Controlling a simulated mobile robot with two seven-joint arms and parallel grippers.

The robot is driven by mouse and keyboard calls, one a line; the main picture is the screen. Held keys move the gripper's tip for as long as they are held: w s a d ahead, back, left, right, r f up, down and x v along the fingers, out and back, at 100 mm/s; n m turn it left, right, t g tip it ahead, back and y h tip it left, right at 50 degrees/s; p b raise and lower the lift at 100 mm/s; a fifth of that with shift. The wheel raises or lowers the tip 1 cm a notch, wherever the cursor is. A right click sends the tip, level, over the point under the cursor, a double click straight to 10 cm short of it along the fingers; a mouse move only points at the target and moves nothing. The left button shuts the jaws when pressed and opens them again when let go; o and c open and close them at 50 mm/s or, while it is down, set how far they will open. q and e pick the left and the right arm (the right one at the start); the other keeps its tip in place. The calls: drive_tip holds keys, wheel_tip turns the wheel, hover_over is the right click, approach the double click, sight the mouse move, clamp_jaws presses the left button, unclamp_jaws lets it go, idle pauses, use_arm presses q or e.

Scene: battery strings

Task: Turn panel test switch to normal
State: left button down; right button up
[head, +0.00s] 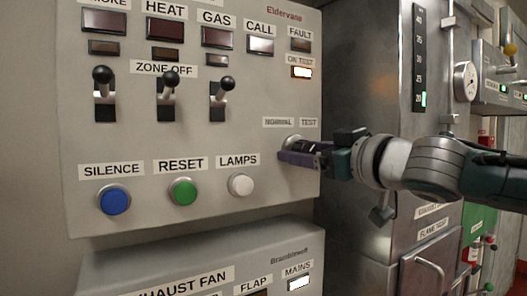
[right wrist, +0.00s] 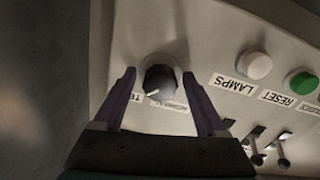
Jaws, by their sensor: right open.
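The test switch is a dark round knob (head: 303,146) on the grey panel, below the NORMAL label (head: 278,122) and the TEST label (head: 309,122). In the right wrist view the knob (right wrist: 160,80) appears upside down, and its pale mark leans toward the partly hidden TEST label (right wrist: 128,97). My right gripper (head: 292,156) reaches in from the right at the knob. In the right wrist view its two purple fingers (right wrist: 159,76) are open, one on each side of the knob, with visible gaps. The ON TEST lamp (head: 301,72) is lit. My left gripper is not in view.
Blue SILENCE (head: 114,200), green RESET (head: 183,191) and white LAMPS (head: 240,185) buttons are left of the knob. Three toggle levers (head: 167,88) stick out above them. A lower exhaust fan panel (head: 205,262) sits beneath. A metal cabinet (head: 360,70) stands behind my right arm.

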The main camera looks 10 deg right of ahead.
clamp_jaws()
idle(0.4)
drive_tip(key=shift+n, duration=0.4)
drive_tip(key=n+p, duration=0.1)
drive_tip(key=n, duration=0.2)
drive_tip(key=shift+p, duration=0.4)
drive_tip(key=n+p, duration=0.1)
drive_tip(key=n, duration=0.3)
drive_tip(key=shift+n, duration=0.3)
drive_tip(key=n, duration=0.4)
drive_tip(key=shift+n+p, duration=0.3)
drive_tip(key=shift+p, duration=0.05)
drive_tip(key=n, duration=0.4)
drive_tip(key=shift+n, duration=0.4)
